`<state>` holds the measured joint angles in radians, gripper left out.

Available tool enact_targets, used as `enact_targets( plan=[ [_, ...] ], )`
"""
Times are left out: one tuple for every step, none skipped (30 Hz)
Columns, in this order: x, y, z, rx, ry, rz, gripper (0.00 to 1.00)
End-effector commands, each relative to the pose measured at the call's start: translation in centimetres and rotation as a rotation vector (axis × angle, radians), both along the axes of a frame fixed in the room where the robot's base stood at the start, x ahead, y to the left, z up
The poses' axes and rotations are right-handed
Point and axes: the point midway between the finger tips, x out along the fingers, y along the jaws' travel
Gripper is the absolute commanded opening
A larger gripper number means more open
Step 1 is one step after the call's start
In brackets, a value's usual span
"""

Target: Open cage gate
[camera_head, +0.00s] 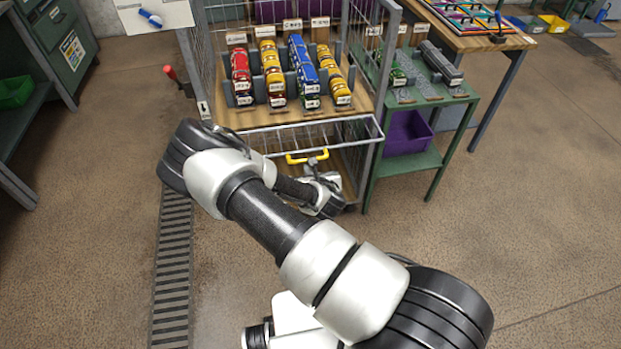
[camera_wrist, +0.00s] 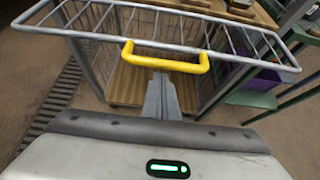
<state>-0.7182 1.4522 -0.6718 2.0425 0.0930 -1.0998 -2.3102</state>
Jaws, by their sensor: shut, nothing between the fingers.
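The cage gate (camera_head: 340,133) is a grey wire frame at the cage front, below the shelf of cars. It sticks outward from the cage, its near rim away from the posts. A yellow handle (camera_head: 307,157) sits on that rim. In the wrist view the gate (camera_wrist: 235,32) spans the top, with the handle (camera_wrist: 165,61) at its middle. My gripper (camera_head: 321,160) is right at the handle. In the wrist view its closed fingers (camera_wrist: 162,80) point at the handle's bar, with nothing between them. Whether they touch the bar is unclear.
Above the gate, the cage (camera_head: 215,60) holds rows of toy cars (camera_head: 304,75). A green stand (camera_head: 428,160) with a purple bin (camera_head: 407,133) is close on the right. Floor on both sides is mostly clear.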

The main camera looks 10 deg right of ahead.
Motion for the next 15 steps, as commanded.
enact_targets(
  plan=[
    [0.07,-0.03,0.42,0.0,0.0,-0.001,0.0],
    [0.1,-0.04,0.56,0.0,0.0,-0.001,0.0],
    [0.11,-0.04,0.69,0.0,0.0,-0.001,0.0],
    [0.12,-0.04,0.76,0.0,0.0,-0.001,0.0],
    [0.14,-0.04,0.8,0.0,0.0,-0.001,0.0],
    [0.13,-0.04,0.83,0.0,0.0,-0.001,0.0],
    [0.12,-0.04,0.82,0.0,0.0,-0.001,0.0],
    [0.12,-0.05,0.82,0.0,0.0,-0.001,0.0],
    [0.12,-0.04,0.81,-0.001,0.001,-0.001,0.0],
    [0.11,-0.04,0.8,-0.001,0.001,-0.001,0.0],
    [0.11,-0.04,0.8,-0.001,0.001,-0.001,0.0],
    [0.11,-0.03,0.8,-0.001,0.001,-0.001,0.0],
    [0.11,-0.03,0.8,-0.001,0.001,-0.001,0.0],
    [0.11,-0.03,0.86,-0.001,0.001,-0.001,0.0],
    [0.13,-0.02,1.09,0.0,0.005,0.0,0.0]
  ],
)
